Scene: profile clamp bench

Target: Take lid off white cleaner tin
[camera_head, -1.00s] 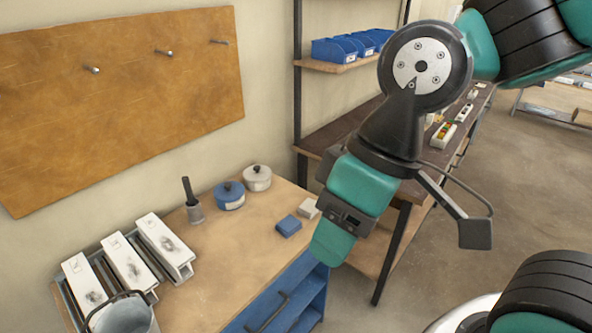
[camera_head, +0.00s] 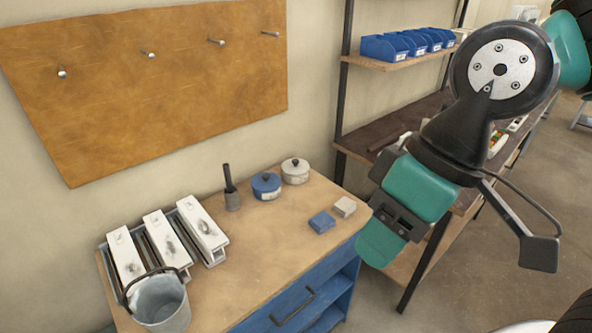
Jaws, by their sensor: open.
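The white cleaner tin (camera_head: 295,173) stands at the back of the wooden bench top, near its right end. Its lid with a dark knob (camera_head: 295,162) is on it. A blue tin (camera_head: 266,187), also lidded with a dark knob, stands just left of it. My gripper (camera_head: 380,245) is at the right, in front of the bench's right end, pointing down and left. It is open, seen from the side, with nothing visible in it. It is well apart from the white tin.
A brush in a holder (camera_head: 231,190) stands left of the tins. A blue block (camera_head: 322,222) and a pale block (camera_head: 344,207) lie in front. White clamp-like units (camera_head: 165,240) and a metal bucket (camera_head: 160,303) occupy the left. The bench's middle (camera_head: 250,250) is clear.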

